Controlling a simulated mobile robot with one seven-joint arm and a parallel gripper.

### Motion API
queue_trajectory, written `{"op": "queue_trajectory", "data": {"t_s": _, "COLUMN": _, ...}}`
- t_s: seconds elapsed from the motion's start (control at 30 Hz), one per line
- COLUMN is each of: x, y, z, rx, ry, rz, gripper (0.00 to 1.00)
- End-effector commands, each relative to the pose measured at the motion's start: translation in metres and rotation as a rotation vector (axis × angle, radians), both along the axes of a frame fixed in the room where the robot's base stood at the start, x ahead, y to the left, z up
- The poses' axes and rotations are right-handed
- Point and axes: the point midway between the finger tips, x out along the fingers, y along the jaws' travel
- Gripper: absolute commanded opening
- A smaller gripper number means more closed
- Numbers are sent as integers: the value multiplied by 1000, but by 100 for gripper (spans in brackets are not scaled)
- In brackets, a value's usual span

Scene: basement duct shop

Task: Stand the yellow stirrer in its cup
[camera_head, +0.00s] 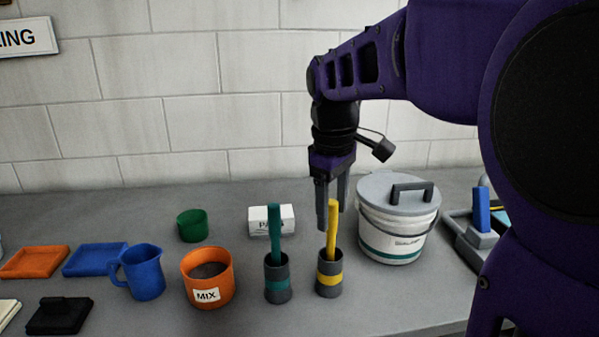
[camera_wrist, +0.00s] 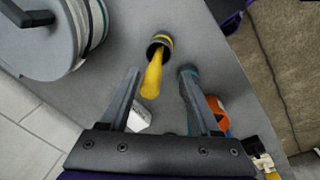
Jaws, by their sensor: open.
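The yellow stirrer (camera_head: 333,225) stands in the grey cup with a yellow band (camera_head: 329,281), leaning slightly. In the wrist view the stirrer (camera_wrist: 153,76) rises out of its cup (camera_wrist: 160,41) and points toward my gripper. My gripper (camera_head: 334,212) is open and hangs at the height of the stirrer's upper end. In the wrist view the stirrer's end lies between the two fingers of my gripper (camera_wrist: 158,84), with a gap on both sides. Whether the stirrer touches the cup's bottom is hidden.
A teal stirrer (camera_head: 274,232) stands in a teal-banded cup (camera_head: 278,282) close on the left. A lidded white bucket (camera_head: 397,222) stands close on the right. An orange MIX tub (camera_head: 208,279), blue jug (camera_head: 143,272) and white box (camera_head: 286,214) are left and behind.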

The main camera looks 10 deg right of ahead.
Motion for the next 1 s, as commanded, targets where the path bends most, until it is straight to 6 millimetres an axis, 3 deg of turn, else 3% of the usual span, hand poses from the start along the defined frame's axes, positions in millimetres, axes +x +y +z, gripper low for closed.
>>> {"op": "queue_trajectory", "data": {"t_s": 0.17, "x": -2, "y": 2, "z": 30, "rx": -1, "ry": -5, "rz": 1, "gripper": 64}}
{"op": "queue_trajectory", "data": {"t_s": 0.6, "x": -13, "y": 8, "z": 134, "rx": 0, "ry": -4, "rz": 2, "gripper": 64}}
{"op": "queue_trajectory", "data": {"t_s": 0.8, "x": -16, "y": 9, "z": 162, "rx": 0, "ry": -3, "rz": 0, "gripper": 64}}
{"op": "queue_trajectory", "data": {"t_s": 1.0, "x": -18, "y": 10, "z": 170, "rx": 0, "ry": -1, "rz": 0, "gripper": 64}}
